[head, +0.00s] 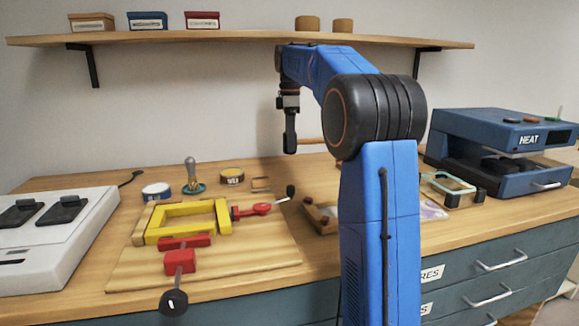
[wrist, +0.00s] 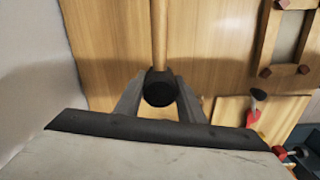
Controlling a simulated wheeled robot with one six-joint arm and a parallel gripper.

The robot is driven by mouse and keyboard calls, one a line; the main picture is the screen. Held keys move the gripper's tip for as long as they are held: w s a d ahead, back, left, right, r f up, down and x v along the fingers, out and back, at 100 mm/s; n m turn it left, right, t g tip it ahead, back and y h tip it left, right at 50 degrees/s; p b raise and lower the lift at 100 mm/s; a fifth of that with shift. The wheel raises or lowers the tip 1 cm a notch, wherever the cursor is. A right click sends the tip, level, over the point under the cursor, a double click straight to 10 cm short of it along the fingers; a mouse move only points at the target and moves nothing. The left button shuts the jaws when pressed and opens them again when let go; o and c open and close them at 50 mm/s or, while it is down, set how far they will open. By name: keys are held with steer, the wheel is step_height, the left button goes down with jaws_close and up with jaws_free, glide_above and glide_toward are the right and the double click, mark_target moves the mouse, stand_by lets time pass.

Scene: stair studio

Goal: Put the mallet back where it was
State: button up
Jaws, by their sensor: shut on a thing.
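My gripper (wrist: 160,92) is shut on the mallet. In the wrist view the mallet's round black end (wrist: 160,90) sits between the two fingers, and its pale wooden handle (wrist: 159,35) runs away toward the top of the picture. In the head view my gripper (head: 290,145) points down above the rear of the wooden worktop (head: 100,180), in front of the wall. The mallet's handle (head: 312,141) sticks out level to the right there. It looks held clear of the worktop, and my arm hides its far end.
A wooden board (head: 240,261) carries a yellow frame (head: 185,209) and red clamps (head: 180,261). A wooden frame (head: 322,220) lies beside it, partly behind my arm. A blue heat press (head: 500,140) stands right, a white machine (head: 60,255) left. A shelf (head: 240,37) hangs above.

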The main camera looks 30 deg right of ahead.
steer(key=shift+f, duration=3.75)
steer(key=o, duration=1.3)
steer(key=shift+f, duration=0.15)
step_height(320, 180, up, 12)
steer(key=shift+r, duration=0.15)
